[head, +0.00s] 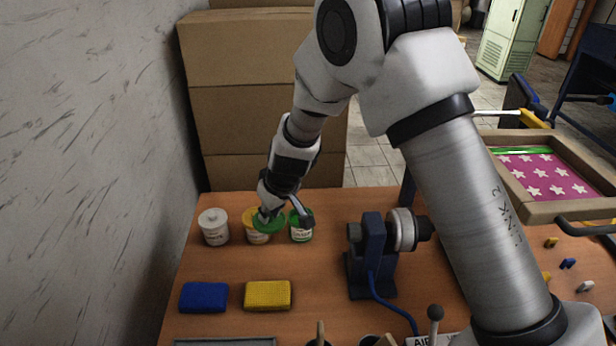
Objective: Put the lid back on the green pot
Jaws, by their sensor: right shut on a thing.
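The green pot (301,234) stands on the table at the right end of a row of three pots. It has a white label, and its top looks green. My right gripper (271,209) is shut on the green lid (269,224), a flat green disc. The lid is held in front of the yellow pot (255,238), to the left of the green pot and apart from its opening. It hides part of the yellow pot. One gripper finger reaches toward the green pot's rim in the picture. My left gripper is out of view.
A white pot (214,232) stands at the left of the row. A blue sponge (204,297) and a yellow sponge (268,295) lie in front. A dark blue machine (374,255) stands to the right. Cardboard boxes (240,110) are stacked behind the table.

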